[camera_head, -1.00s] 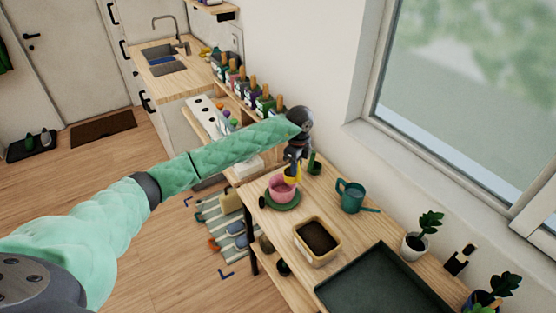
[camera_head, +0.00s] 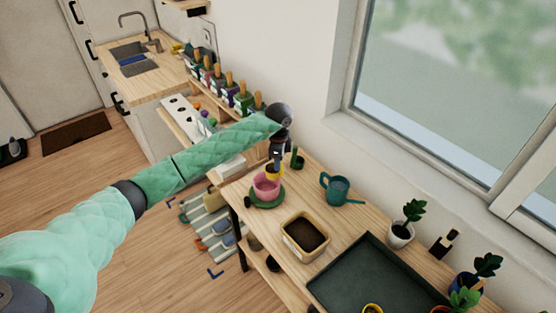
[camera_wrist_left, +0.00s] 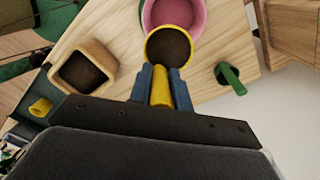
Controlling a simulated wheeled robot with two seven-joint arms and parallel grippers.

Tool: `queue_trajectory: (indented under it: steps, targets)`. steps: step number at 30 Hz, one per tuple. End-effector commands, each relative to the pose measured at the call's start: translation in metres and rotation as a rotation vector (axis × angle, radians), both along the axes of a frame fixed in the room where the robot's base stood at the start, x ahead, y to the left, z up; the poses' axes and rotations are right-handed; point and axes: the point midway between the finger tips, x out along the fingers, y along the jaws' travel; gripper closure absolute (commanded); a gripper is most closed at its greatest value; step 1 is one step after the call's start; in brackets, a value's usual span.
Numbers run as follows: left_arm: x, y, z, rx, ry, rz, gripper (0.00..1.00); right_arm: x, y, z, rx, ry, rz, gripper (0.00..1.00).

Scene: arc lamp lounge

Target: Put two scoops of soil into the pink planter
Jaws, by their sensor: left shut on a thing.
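My left gripper (camera_head: 275,163) is shut on the yellow scoop (camera_head: 272,171), seen by its handle in the left wrist view (camera_wrist_left: 160,88). The scoop's round bowl (camera_wrist_left: 168,47) holds dark soil and looks level. It is over or at the near rim of the pink planter (camera_head: 266,188); the exact height gap is hard to tell. The planter (camera_wrist_left: 180,12) stands on a green saucer (camera_head: 266,201); the scoop covers part of its inside. The wooden soil box (camera_head: 288,240), filled with dark soil, stands nearer on the table. My right gripper is not in view.
A teal watering can (camera_head: 337,190) stands right of the planter. A small green cup with a handle (camera_head: 297,159) is behind it. A dark tray (camera_head: 365,270), with a yellow item (camera_head: 372,309) at its near edge, and potted plants (camera_head: 402,231) fill the right side.

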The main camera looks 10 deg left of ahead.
Motion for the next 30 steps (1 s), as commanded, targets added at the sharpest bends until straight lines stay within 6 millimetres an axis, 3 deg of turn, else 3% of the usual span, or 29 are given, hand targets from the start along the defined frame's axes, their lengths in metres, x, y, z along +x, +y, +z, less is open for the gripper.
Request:
queue_trajectory:
  steps: [30]
  targets:
    - [0.000, 0.000, -0.033, 0.000, 0.001, 0.000, 1.00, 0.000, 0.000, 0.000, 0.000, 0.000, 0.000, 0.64]
